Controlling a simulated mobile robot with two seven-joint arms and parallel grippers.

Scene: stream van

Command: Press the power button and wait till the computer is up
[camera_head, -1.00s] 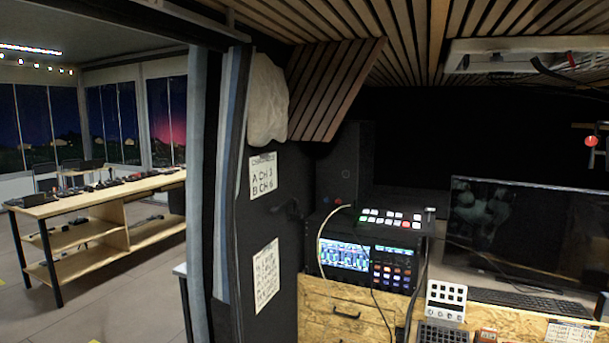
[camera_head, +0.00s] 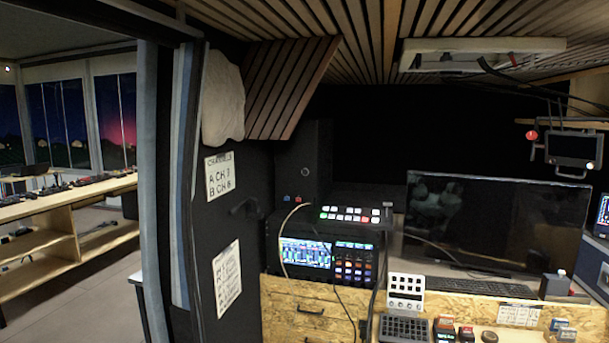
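A dark computer monitor (camera_head: 500,225) stands on the desk at the right; its screen is black apart from a faint pale patch at its left that may be a reflection. A black tower-like case (camera_head: 318,150) stands in the corner behind the lit mixing console. A small round spot (camera_head: 305,172) shows on its front; I cannot tell whether it is the power button. Neither of my grippers is in view.
The lit console (camera_head: 305,253) sits on a wooden drawer unit (camera_head: 290,298). A keyboard (camera_head: 480,287) lies before the monitor. Small devices crowd the front ledge. A small screen (camera_head: 573,149) hangs at the right. A dark wall and post stand left; open floor (camera_head: 95,285) lies beyond.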

